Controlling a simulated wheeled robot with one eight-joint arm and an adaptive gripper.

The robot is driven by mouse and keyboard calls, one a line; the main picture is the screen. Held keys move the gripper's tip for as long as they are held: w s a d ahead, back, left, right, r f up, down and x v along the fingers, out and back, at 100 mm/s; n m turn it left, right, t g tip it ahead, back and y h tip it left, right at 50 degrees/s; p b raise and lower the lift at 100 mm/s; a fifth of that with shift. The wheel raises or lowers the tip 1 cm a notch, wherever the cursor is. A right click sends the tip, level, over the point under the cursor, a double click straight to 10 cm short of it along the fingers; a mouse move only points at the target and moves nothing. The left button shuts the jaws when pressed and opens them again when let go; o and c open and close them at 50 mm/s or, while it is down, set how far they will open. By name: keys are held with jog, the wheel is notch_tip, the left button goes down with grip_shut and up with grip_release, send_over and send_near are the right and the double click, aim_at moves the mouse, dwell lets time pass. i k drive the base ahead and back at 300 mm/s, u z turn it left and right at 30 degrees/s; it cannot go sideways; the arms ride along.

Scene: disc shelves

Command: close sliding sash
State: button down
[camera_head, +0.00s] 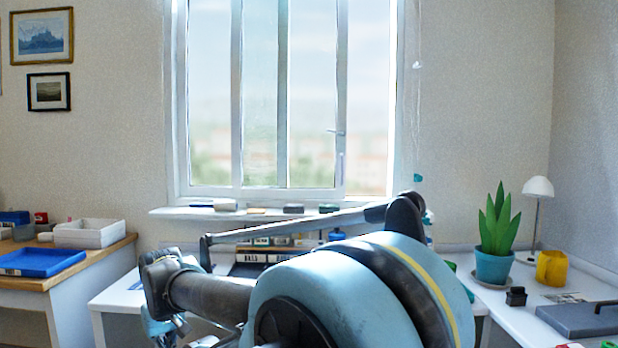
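The window (180,100) stands in the back wall. Its sliding sash (341,75) has a white upright edge with a small handle (337,132). A bright strip lies between that edge and the right jamb (392,100), so the sash stands partly open, apart from the jamb. Other uprights (236,100) show further left in the window. My arm fills the lower middle, below and in front of the sill. What looks like my gripper (165,326) is at the lower left, partly hidden and cut by the picture edge, well away from the sash. Its fingers cannot be made out.
Small items line the sill (165,212). On the right are a potted plant (494,262), a yellow mug (551,268), a lamp (538,188) and a grey case (590,318). On the left is a blue tray (42,262).

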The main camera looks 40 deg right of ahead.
aim_at(238, 191)
jog(key=k, duration=1.3)
jog(key=z, duration=0.8)
jog(key=i, duration=1)
